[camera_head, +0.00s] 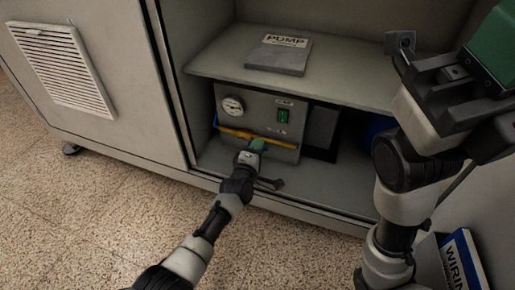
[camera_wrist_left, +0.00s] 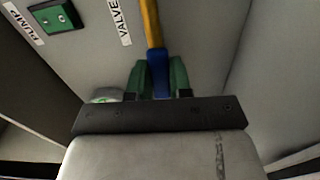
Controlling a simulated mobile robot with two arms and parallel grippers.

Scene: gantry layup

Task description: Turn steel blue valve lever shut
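The steel blue valve lever (camera_wrist_left: 160,84) shows in the left wrist view, in line with a yellow bar (camera_wrist_left: 152,24) beside a VALVE label. My left gripper (camera_wrist_left: 160,80) has its green fingers on either side of the blue part, apparently touching it. In the head view my left gripper (camera_head: 257,147) is at the front of the grey pump box (camera_head: 240,121), just below the yellow bar, and hides much of the lever. My right gripper (camera_head: 488,52) is raised at the upper right; its fingertips are not clear.
The box sits under a shelf (camera_head: 345,85) in an open cabinet and carries a gauge (camera_head: 233,106) and a green switch (camera_head: 284,116). A PUMP-labelled plate (camera_head: 278,60) lies on the shelf. A blue WIRING book (camera_head: 459,262) is at the lower right. A vented panel is at left.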

